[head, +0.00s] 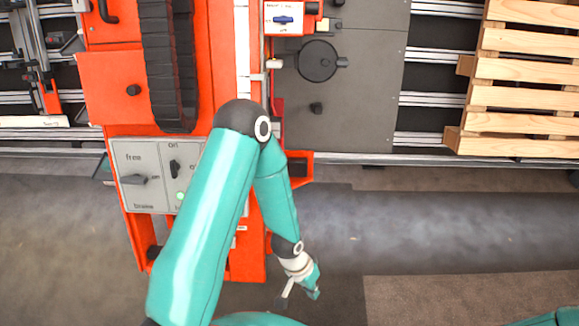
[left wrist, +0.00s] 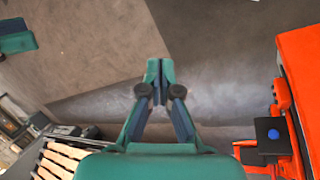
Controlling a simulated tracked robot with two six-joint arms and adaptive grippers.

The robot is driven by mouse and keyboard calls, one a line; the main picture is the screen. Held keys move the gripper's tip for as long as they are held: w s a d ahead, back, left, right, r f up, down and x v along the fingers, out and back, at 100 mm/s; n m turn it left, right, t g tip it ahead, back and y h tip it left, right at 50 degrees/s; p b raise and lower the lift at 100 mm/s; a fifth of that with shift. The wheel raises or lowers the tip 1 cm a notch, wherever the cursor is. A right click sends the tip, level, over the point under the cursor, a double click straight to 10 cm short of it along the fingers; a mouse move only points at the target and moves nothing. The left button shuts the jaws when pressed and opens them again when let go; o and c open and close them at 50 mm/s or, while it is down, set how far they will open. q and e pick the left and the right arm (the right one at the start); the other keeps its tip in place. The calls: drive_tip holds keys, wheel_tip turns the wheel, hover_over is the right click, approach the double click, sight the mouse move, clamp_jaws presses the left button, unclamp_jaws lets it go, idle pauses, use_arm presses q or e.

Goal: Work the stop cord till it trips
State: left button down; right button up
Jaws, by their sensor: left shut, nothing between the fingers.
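I cannot make out the stop cord for certain in either view. My left gripper (head: 312,291) hangs low in front of the orange gantry, over the floor. In the left wrist view its fingers (left wrist: 157,72) are shut with nothing between them, above bare floor and touching nothing. The orange machine column (head: 245,262) stands behind my left arm, which hides part of its front.
A grey panel (head: 148,194) with a "free/brake" lever and an on switch is left of my arm. A blue button (left wrist: 273,134) sits on a dark box at an orange bracket. A wooden pallet (head: 520,70) lies at the right. The floor (head: 430,225) right of my gripper is clear.

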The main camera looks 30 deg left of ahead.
use_arm(q)
drive_tip(key=w+a+f+m+g+y+b, duration=0.1)
drive_tip(key=w+a+f+m+y+b, duration=0.25)
drive_tip(key=w+f+b, duration=0.45)
drive_tip(key=w+a+f+m+g+y+b, duration=0.1)
drive_tip(key=w+a+f+m+y+b, duration=0.3)
drive_tip(key=f, duration=0.6)
drive_tip(key=w+a+m+t+y+b, duration=0.1)
drive_tip(key=w+a+t+y+b, duration=0.1)
drive_tip(key=w+a+y+b, duration=0.3)
drive_tip(key=w+a+m+t+b, duration=0.1)
drive_tip(key=w+a+b, duration=0.2)
drive_tip(key=w, duration=0.4)
drive_tip(key=w+a+r+n+t+y+b, duration=0.1)
drive_tip(key=w+r+n+t+y+b, duration=0.1)
drive_tip(key=w+r+y+b, duration=0.45)
drive_tip(key=w+a+r+n+t+y+b, duration=0.15)
drive_tip(key=w+r+y, duration=0.3)
drive_tip(key=r, duration=0.45)
drive_tip(key=s+a+r+b, duration=0.1)
drive_tip(key=a, duration=0.9)
drive_tip(key=shift+a+r+h, duration=0.25)
drive_tip(key=shift+a+h, duration=0.1)
drive_tip(key=shift+h, duration=0.1)
use_arm(e)
wheel_tip(320, 180, down, 31)
